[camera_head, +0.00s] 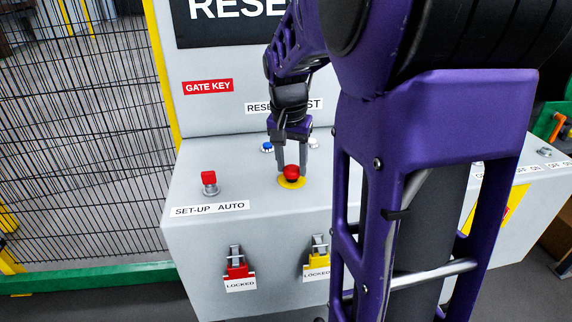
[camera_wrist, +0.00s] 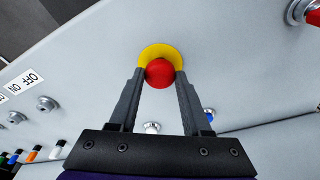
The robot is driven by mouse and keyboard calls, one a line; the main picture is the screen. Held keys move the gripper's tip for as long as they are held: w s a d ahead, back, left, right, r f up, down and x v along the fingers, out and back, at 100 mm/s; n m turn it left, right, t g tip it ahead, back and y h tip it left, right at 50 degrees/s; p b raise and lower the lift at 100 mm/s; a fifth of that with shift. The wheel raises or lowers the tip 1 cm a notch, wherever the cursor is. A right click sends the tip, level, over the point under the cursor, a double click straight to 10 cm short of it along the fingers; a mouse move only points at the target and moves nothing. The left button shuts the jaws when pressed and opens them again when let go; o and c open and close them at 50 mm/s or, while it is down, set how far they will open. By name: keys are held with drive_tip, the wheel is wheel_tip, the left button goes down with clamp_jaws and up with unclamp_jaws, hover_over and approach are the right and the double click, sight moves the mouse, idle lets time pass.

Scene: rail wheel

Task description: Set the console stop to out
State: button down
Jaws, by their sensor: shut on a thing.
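The console stop is a round red button (camera_head: 292,172) on a yellow disc (camera_head: 284,183), set in the top of the grey console (camera_head: 245,178). It also shows in the wrist view as a red button (camera_wrist: 159,73) against the yellow disc (camera_wrist: 150,53). My gripper (camera_head: 291,168) points down at the button from above. In the wrist view its two dark fingers (camera_wrist: 159,80) stand on either side of the red button, shut on it. Whether the button is in or out cannot be told from these frames.
A red SET-UP/AUTO selector (camera_head: 208,178) stands left of the stop. Blue (camera_head: 267,147) and white (camera_head: 313,143) buttons are behind it. Red (camera_head: 238,270) and yellow (camera_head: 319,258) padlocks hang on the console front. A mesh fence (camera_head: 80,130) stands at left.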

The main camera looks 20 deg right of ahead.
sight(291, 168)
drive_tip(key=shift+s+a+f+m, duration=0.1)
drive_tip(key=shift+s+f+m, duration=0.05)
drive_tip(key=shift+f+m, duration=0.2)
drive_tip(key=shift+m+g, duration=0.3)
drive_tip(key=shift+m, duration=0.85)
drive_tip(key=shift+r+p, duration=0.45)
drive_tip(key=shift+p, duration=0.15)
unclamp_jaws()
drive_tip(key=shift+w+r, duration=0.1)
drive_tip(key=shift+w, duration=0.1)
drive_tip(key=shift+r, duration=0.1)
drive_tip(key=shift+r+p, duration=2.55)
drive_tip(key=shift+r, duration=0.45)
